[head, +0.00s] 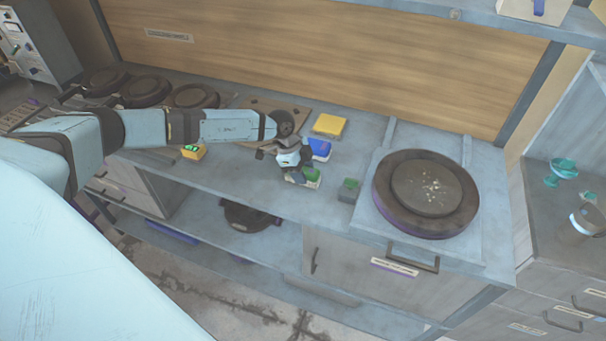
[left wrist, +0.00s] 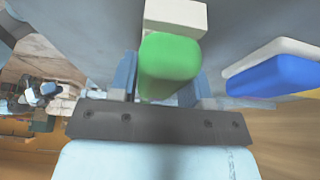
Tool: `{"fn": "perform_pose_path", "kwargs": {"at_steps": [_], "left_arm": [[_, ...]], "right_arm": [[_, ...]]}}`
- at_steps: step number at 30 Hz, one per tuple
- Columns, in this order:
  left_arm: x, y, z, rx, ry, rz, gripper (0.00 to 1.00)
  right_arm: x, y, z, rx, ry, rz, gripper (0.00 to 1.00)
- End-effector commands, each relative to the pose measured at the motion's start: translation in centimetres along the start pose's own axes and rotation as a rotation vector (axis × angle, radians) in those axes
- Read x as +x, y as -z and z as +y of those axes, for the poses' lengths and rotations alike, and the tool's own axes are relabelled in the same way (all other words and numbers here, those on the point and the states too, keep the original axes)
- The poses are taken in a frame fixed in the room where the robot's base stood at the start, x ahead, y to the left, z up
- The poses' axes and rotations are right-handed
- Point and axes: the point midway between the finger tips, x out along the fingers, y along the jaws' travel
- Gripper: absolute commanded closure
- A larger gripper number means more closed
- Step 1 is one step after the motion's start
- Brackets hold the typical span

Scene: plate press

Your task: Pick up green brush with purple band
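A green brush with a pale base (head: 305,178) lies on the workbench near its front edge. I see no purple band on it. My left gripper (head: 300,172) is directly over it. In the left wrist view the green brush (left wrist: 170,65) sits between the two fingers, with its pale part (left wrist: 175,15) beyond. The fingers are apart on either side, with a narrow gap showing at the right. A second green-topped block (head: 350,186) with a grey body stands to the right. My right gripper is not in view.
A blue brush (head: 319,148) is close behind the gripper, and it also shows in the left wrist view (left wrist: 275,77). A yellow block (head: 329,125) lies behind it, another yellow one (head: 193,152) to the left. A round dark plate press (head: 425,193) stands right. Dark discs (head: 147,90) line the back left.

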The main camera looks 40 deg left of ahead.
Motion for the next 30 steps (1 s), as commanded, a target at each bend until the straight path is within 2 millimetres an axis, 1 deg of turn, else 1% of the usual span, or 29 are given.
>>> {"fn": "perform_pose_path", "kwargs": {"at_steps": [7, 11, 12, 14, 17, 20, 27, 30], "left_arm": [[-0.1, 0.0, 0.0, 0.000, 0.001, 0.000, 0.81], [-0.2, 0.1, -0.1, 0.001, 0.002, 0.000, 0.81], [-0.4, 0.1, -0.1, 0.001, 0.003, 0.000, 0.81], [-1.3, 0.5, -0.1, 0.000, 0.002, 0.001, 0.81], [-2.8, 1.1, -0.1, 0.002, 0.003, 0.001, 0.81], [-5.2, 2.1, -0.1, 0.003, 0.005, 0.002, 0.81], [-11.9, 4.9, -0.1, 0.004, 0.005, 0.002, 0.81], [-14.2, 5.9, 0.0, 0.003, 0.004, 0.001, 0.81]], "right_arm": [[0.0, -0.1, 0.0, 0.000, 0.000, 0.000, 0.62], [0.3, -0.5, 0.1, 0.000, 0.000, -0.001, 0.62], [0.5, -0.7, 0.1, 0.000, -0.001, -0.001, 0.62], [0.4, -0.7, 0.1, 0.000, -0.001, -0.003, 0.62], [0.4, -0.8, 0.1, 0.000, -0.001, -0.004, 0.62], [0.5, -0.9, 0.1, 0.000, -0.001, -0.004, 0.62], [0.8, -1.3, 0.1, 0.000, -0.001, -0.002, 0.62], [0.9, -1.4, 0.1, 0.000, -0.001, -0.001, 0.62]]}}
